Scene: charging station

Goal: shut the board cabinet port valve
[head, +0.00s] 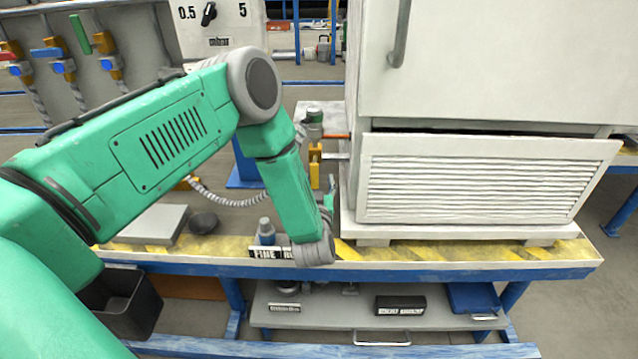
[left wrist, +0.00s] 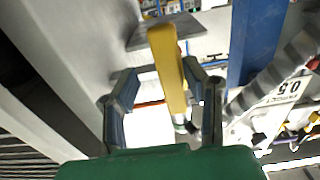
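The white cabinet (head: 480,60) stands on the bench at the right, with its slatted lower panel (head: 470,185) tilted out at the top. A yellow valve handle (head: 315,165) shows beside the cabinet's left side, near a short pipe. My left gripper (head: 328,205) is low in front of the handle, largely hidden behind my wrist. In the left wrist view, its two fingers (left wrist: 158,72) are spread, with the yellow handle (left wrist: 168,60) between them. Gaps show on both sides near the finger bases; contact at the tips cannot be told. My right gripper is not in view.
The cabinet's side wall (left wrist: 60,70) is close on the left in the wrist view. A ribbed hose (head: 225,200), a dark bowl (head: 203,222) and a small grey bottle (head: 266,232) are on the bench. Several coloured valves (head: 62,62) hang at the upper left.

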